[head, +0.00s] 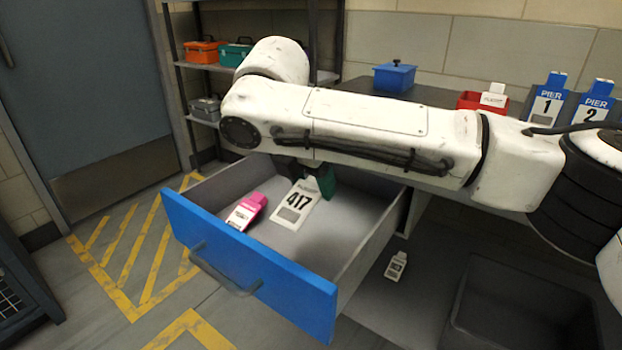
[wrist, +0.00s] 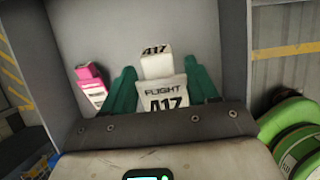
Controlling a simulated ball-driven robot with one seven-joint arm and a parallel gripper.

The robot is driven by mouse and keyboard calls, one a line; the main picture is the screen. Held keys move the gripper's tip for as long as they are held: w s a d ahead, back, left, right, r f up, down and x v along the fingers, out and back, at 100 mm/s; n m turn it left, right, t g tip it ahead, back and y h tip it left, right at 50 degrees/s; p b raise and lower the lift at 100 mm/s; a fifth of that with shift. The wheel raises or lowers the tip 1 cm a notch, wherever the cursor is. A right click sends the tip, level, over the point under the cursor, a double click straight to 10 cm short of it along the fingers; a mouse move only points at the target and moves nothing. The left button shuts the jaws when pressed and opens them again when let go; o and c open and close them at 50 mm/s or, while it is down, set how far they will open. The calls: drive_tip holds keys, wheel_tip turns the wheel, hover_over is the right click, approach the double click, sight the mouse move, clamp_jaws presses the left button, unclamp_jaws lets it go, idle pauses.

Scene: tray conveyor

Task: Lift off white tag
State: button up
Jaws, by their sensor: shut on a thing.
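The white tag (head: 296,203) marked 417 is inside the open blue-fronted drawer (head: 250,268). In the wrist view the white tag (wrist: 166,96) reads "FLIGHT 417" and sits between the two green fingers of my gripper (wrist: 157,88). My gripper (head: 311,180) is shut on the white tag, near its upper end in the head view. My arm hides part of the gripper and the back of the drawer. I cannot tell whether the tag touches the drawer floor.
A pink tag (head: 246,210) lies in the drawer left of the white tag; it also shows in the wrist view (wrist: 92,86). A small white tag (head: 396,266) lies outside, right of the drawer. A dark bin (head: 455,325) stands at the lower right. Drawer walls surround my gripper.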

sight(311, 184)
drive_tip(key=shift+r+p, duration=2.85)
drive_tip(key=shift+p, duration=0.65)
